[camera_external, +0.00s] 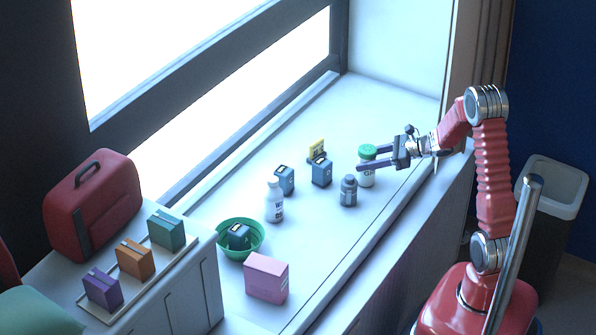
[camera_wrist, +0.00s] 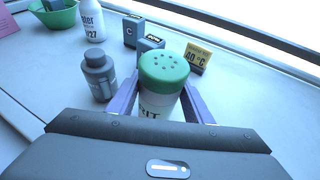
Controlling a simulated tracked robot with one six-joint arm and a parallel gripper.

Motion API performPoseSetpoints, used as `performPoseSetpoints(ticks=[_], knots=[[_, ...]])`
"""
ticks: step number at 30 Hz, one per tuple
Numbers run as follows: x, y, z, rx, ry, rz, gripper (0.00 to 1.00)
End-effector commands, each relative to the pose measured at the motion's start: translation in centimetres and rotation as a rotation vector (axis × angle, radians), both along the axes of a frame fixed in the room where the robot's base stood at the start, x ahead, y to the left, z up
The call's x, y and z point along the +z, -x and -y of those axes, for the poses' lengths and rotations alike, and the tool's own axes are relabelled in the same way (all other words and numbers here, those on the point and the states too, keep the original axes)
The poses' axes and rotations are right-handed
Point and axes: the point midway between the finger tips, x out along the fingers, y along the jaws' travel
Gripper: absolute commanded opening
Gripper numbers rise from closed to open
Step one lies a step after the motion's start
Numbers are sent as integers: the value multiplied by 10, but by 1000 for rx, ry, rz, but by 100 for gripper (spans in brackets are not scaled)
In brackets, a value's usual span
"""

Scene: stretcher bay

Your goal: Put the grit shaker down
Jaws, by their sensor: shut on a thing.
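The grit shaker (camera_external: 367,177) is a white cylinder with a green lid, upright over the right part of the window sill. In the wrist view its perforated green lid (camera_wrist: 165,70) and part of its lettering show between the two purple fingers. My gripper (camera_external: 371,159) reaches in from the right and is shut on the shaker, one finger on each side. The shaker's base is hidden in the wrist view, and I cannot tell whether it touches the sill (camera_external: 390,110).
A grey bottle (camera_external: 348,192) stands close left of the shaker. Blue boxes (camera_external: 321,172) and a yellow sign (camera_wrist: 197,57) stand behind. A white bottle (camera_external: 274,202), green bowl (camera_external: 258,250) and pink box (camera_external: 266,278) are farther left. The sill's far right end is clear.

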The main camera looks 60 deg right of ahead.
Motion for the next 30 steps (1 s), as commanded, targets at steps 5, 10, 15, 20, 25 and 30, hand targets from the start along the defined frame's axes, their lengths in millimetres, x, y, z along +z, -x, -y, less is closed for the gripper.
performPoseSetpoints(ticks=[5, 10, 15, 20, 25, 30], knots=[[-1, 0, 0, 0, 1, 3, 15], [-2, 0, 0, 0, 0, 1, 15], [-4, 0, 0, 0, 1, 0, 54], [-4, 0, 0, 0, 1, 0, 65], [-4, 0, 0, 0, 1, 0, 65], [-1, 0, 0, 0, 2, 2, 65]])
